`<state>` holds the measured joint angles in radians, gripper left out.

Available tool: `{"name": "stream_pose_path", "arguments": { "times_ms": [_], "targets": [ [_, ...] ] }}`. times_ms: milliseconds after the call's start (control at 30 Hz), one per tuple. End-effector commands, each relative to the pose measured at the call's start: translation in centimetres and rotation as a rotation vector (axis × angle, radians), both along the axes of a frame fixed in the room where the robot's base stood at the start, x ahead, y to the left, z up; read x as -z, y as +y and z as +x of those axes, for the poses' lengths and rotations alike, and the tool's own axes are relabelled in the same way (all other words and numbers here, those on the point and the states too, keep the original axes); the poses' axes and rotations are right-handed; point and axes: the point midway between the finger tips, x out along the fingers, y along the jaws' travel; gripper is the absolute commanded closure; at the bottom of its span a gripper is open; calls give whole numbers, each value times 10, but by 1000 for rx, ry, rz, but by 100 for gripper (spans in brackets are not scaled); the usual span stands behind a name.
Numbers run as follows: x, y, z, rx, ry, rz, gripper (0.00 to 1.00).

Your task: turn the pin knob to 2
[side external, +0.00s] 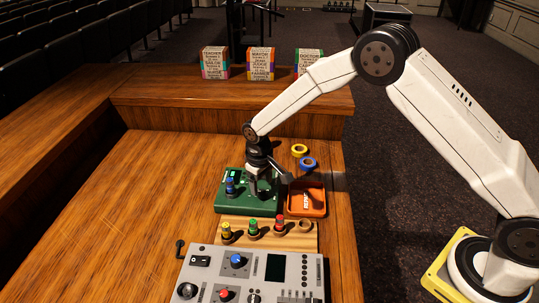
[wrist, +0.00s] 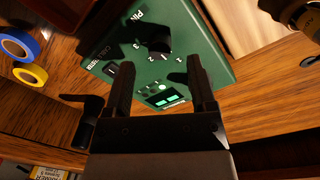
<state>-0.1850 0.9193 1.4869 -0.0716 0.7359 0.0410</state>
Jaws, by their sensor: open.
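The green box (side external: 262,208) stands on the wooden desk under my gripper. In the wrist view the green box (wrist: 212,30) fills the upper middle, with "PIN" lettered on its face. The black pin knob (wrist: 155,37) sits on that face, with the marks 1, 2 and 3 around it. I cannot tell which mark its pointer is on. My gripper (wrist: 160,64) is open, its two fingers apart and nothing between their tips. The knob shows just past the fingertips, between them in the picture. In the side view my gripper (side external: 258,190) hides the knob.
A wooden rack (side external: 262,242) with yellow, green and red pegs lies in front, then a grey mixer (side external: 211,288). An orange tray (side external: 305,212) and tape rolls (side external: 308,163) are to the right. The desk's left is clear.

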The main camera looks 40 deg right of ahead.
Motion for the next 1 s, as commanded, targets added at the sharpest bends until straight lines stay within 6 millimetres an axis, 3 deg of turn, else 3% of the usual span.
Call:
{"name": "stream_pose_path", "arguments": {
  "times_ms": [233, 633, 667, 867, 900, 1000],
  "targets": [
    [25, -1, 0, 0, 1, 0, 28],
    [32, -2, 0, 0, -2, 0, 28],
    [32, -2, 0, 0, -2, 0, 31],
    [31, -1, 0, 0, -1, 0, 95],
    [31, -1, 0, 0, -1, 0, 100],
    [31, -1, 0, 0, -1, 0, 100]
  ]
}}
